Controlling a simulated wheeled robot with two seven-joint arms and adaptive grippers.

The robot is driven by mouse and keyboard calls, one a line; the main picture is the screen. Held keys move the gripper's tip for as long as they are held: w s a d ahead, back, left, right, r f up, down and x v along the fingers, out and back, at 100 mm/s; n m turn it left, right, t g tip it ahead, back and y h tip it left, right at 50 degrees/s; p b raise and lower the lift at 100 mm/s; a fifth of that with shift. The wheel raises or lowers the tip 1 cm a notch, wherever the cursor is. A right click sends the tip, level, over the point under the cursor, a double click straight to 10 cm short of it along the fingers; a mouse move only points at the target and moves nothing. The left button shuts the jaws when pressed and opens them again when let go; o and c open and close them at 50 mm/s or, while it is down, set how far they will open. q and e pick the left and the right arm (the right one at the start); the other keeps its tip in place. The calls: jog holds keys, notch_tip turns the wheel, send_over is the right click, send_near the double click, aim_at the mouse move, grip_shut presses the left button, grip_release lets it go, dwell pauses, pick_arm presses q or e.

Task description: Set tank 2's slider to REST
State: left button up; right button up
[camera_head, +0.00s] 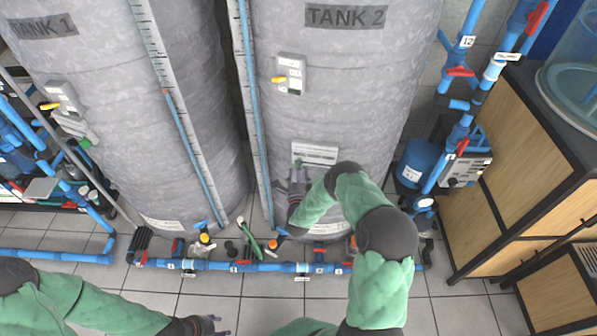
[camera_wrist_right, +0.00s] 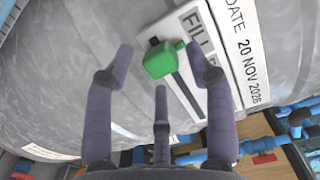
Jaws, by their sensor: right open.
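Tank 2 (camera_head: 350,110) is a large grey wrapped cylinder with its name near the top. On its lower front is a white label plate (camera_head: 316,153). In the right wrist view the plate (camera_wrist_right: 238,45) has a dark slot and a green slider knob (camera_wrist_right: 165,60), near the slot's upper end in that picture. The plate's lettering is partly hidden. My right gripper (camera_head: 298,168) is close to the plate. Its fingers are open, one on each side of the knob, with visible gaps. My left gripper (camera_head: 222,325) is low at the bottom edge, too small to judge.
Tank 1 (camera_head: 190,100) stands to the left. A grey box with a yellow lever (camera_head: 279,79) is higher on tank 2. Blue pipes (camera_head: 215,267) run along the floor before the tanks. A wooden cabinet (camera_head: 510,170) stands at the right.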

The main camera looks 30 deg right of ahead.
aim_at(313, 163)
jog(key=shift+w+d, duration=0.25)
jog(key=shift+w, duration=0.1)
grip_shut()
jog(key=shift+s+d+r+b, duration=0.1)
jog(key=shift+s+d+b, duration=0.15)
jog(key=shift+s+d, duration=0.75)
jog(key=shift+s+d+b, duration=0.25)
jog(key=shift+s+d, duration=0.5)
jog(key=shift+d, duration=0.35)
grip_release()
